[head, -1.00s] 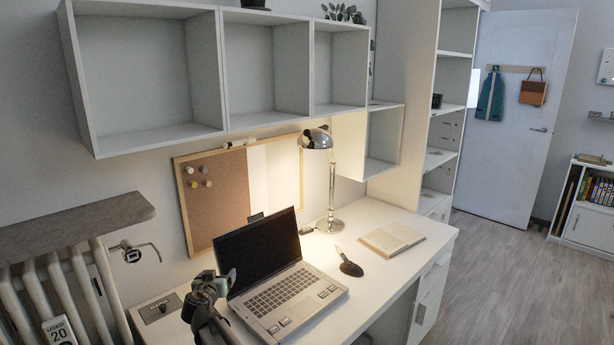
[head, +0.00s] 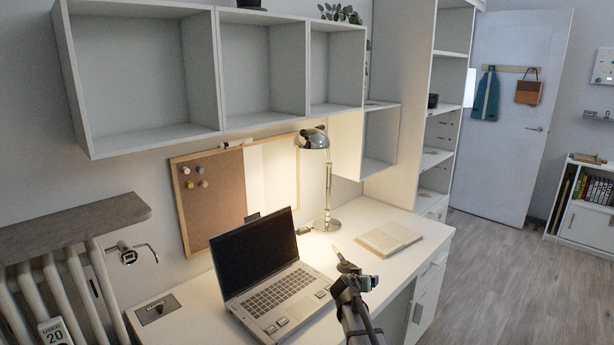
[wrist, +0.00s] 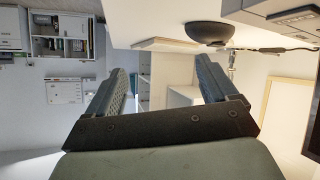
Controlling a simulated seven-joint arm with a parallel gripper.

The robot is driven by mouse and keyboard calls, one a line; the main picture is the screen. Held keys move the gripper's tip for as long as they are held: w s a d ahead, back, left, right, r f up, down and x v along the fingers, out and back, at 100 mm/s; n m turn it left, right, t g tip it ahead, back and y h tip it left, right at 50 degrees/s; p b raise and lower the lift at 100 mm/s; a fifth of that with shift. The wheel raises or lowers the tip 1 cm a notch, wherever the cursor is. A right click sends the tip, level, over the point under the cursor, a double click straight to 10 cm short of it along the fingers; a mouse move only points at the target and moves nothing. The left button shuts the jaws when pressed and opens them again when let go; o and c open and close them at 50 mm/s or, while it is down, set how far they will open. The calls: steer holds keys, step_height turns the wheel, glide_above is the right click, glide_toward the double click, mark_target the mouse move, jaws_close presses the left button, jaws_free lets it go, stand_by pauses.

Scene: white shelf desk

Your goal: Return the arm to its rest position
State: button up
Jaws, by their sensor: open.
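My gripper (head: 352,278) is in front of the desk's right half in the head view, just right of the laptop. In the wrist view my gripper (wrist: 165,85) has its two fingers spread wide with nothing between them. My arm comes up from the bottom edge of the head view.
A dark rounded object (wrist: 208,32) lies on the desk, mostly hidden behind my gripper in the head view. Wall shelves (head: 145,80) hang above.

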steer(key=s+d+f+m+g+h, duration=0.1)
steer(key=s+d+f, duration=0.1)
steer(key=d, duration=0.5)
steer(key=s+d+f+g, duration=0.1)
steer(key=s+d+f, duration=0.15)
steer(key=d, duration=0.45)
steer(key=s+f+g, duration=0.2)
steer(key=s+f, duration=0.3)
steer(key=f, duration=0.2)
steer(key=s+a+f+n+g+y, duration=0.1)
steer(key=s+a+f+g, duration=0.2)
steer(key=s+f, duration=0.65)
steer(key=s+a+f+n+g+y, duration=0.1)
steer(key=s+a+f+g+y, duration=0.15)
steer(key=s+f, duration=0.7)
steer(key=s+a+f+g+y, duration=0.1)
steer(key=s+a+f+g, duration=0.1)
steer(key=s, duration=0.9)
steer(key=s+a+f+n+g+y, duration=0.1)
steer(key=s+a+f+g, duration=0.2)
steer(key=s, duration=0.9)
steer(key=s+a+f+g+y, duration=0.1)
steer(key=s+a+f+g, duration=0.2)
steer(key=s, duration=0.8)
steer(key=shift+s+a+f+n, duration=0.25)
steer(key=shift+a+f+n, duration=0.25)
steer(key=shift+a, duration=0.65)
